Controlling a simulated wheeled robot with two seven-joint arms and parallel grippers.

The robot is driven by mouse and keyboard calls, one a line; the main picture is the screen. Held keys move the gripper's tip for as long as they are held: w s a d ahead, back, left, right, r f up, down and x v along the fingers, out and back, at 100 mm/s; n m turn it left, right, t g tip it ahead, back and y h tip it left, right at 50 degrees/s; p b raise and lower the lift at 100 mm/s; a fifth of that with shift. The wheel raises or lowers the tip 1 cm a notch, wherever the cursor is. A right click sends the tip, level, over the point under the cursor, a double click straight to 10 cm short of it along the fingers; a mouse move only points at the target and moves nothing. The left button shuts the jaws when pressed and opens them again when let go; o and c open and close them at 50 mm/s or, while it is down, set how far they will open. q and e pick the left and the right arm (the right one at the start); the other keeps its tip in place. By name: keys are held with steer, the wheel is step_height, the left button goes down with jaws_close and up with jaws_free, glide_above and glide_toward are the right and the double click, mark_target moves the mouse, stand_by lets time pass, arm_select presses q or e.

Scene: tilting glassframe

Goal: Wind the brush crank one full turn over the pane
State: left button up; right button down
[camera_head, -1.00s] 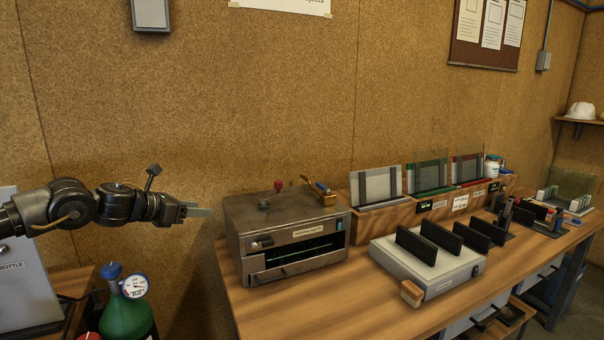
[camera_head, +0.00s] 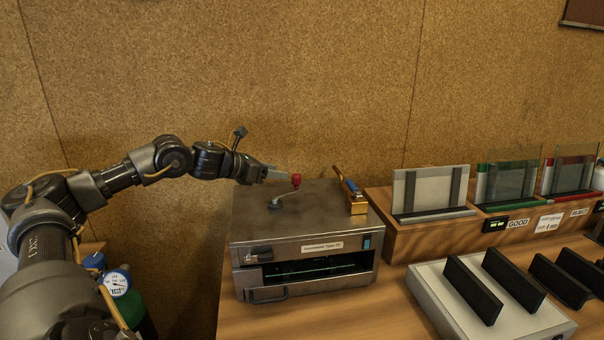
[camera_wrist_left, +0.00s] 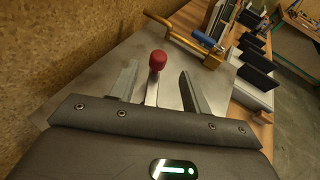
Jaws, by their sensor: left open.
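The brush crank's red knob (camera_head: 296,180) stands on a grey crank arm (camera_head: 284,197) on top of the metal machine box (camera_head: 310,246). My left gripper (camera_head: 280,174) is open just left of the knob, at about its height. In the left wrist view the knob (camera_wrist_left: 157,60) shows between and slightly beyond the two open fingers (camera_wrist_left: 158,88), which do not grip it. A pane's greenish edge (camera_head: 322,269) shows inside the box's front slot; the rest of the pane is hidden. My right gripper is out of view.
A brass and blue handled device (camera_head: 354,197) stands on the box's right rear corner. To the right are a wooden rack (camera_head: 420,232) with several framed panes and a white block with black uprights (camera_head: 479,321). The wall is close behind.

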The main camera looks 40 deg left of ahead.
mark_target(295, 175)
arm_select(q)
steer(key=p+x, duration=0.3)
steer(key=x, duration=0.3)
steer(key=shift+w+r, duration=0.1)
steer(key=shift+r, duration=0.1)
steer(key=p+x, duration=0.1)
steer(key=x, duration=0.2)
steer(key=shift+w+d+f, duration=0.1)
steer(key=shift+w+f, duration=0.05)
steer(key=shift+f, duration=0.1)
steer(key=shift+w+f, duration=0.25)
steer(key=shift+w, duration=0.15)
steer(key=shift+s, duration=0.1)
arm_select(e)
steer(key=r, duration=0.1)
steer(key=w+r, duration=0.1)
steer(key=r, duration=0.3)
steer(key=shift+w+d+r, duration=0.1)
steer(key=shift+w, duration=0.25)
arm_select(q)
steer(key=shift+d, duration=0.1)
jaws_close()
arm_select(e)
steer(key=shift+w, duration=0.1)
